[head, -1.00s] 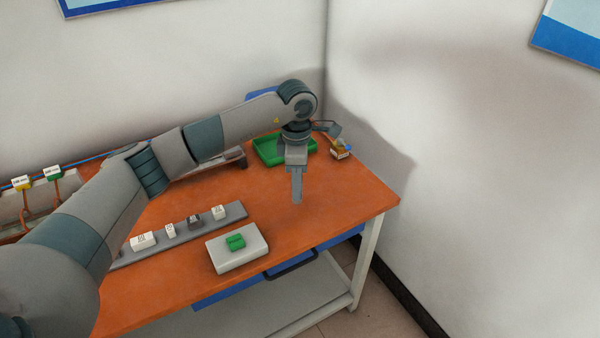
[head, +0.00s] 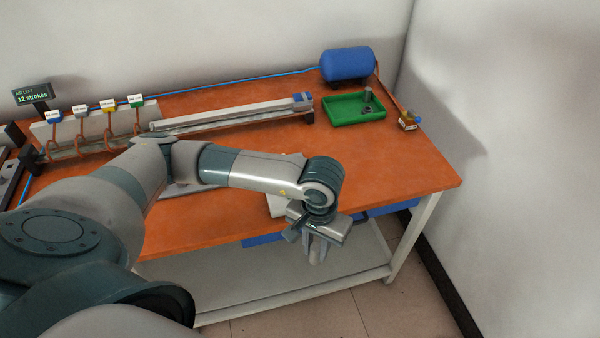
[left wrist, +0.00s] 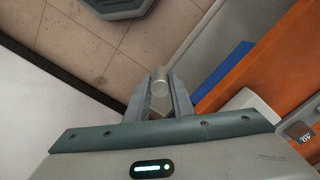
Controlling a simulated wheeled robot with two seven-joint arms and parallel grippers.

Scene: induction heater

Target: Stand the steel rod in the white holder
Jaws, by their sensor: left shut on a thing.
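My left gripper (head: 317,250) points down beyond the bench's front edge, over the floor. In the left wrist view my left gripper (left wrist: 160,84) is shut on a short grey metal cylinder, the steel rod (left wrist: 158,96), whose round end shows between the fingertips. In the head view I cannot make out the rod. A white block (head: 276,206), seemingly the white holder, lies on the bench's front part, mostly hidden behind my left arm. A white block also shows at the right in the left wrist view (left wrist: 244,99), apart from the rod. My right gripper is not in view.
The orange bench (head: 400,165) has free room at its right. A green tray (head: 345,120) with small grey parts, a blue tank (head: 347,64) and a brass fitting (head: 408,120) stand at the back right. A long grey rail (head: 230,117) lies behind my arm.

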